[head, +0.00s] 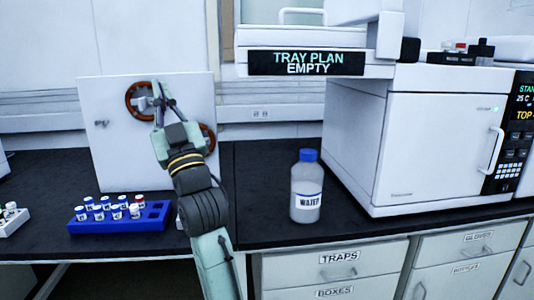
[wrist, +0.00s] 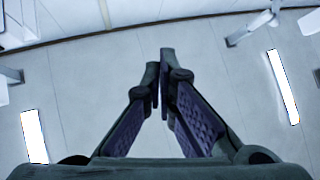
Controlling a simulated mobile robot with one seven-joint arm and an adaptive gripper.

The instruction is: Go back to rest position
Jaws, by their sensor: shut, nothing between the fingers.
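My gripper (head: 162,97) is raised at the left of the head view, in front of a white panel (head: 108,165) with orange-brown rings on it. The fingers point upward and look empty. In the wrist view my gripper (wrist: 162,58) has its fingertips close together with nothing between them. My arm rises from the bottom of the head view and covers part of the panel and the bench.
A blue rack (head: 120,222) with several capped vials stands left of my arm. A water bottle (head: 306,188) with a blue cap stands to the right. A white instrument (head: 400,140) and an overhanging tray unit (head: 306,62) fill the right. Bench between my arm and the bottle is clear.

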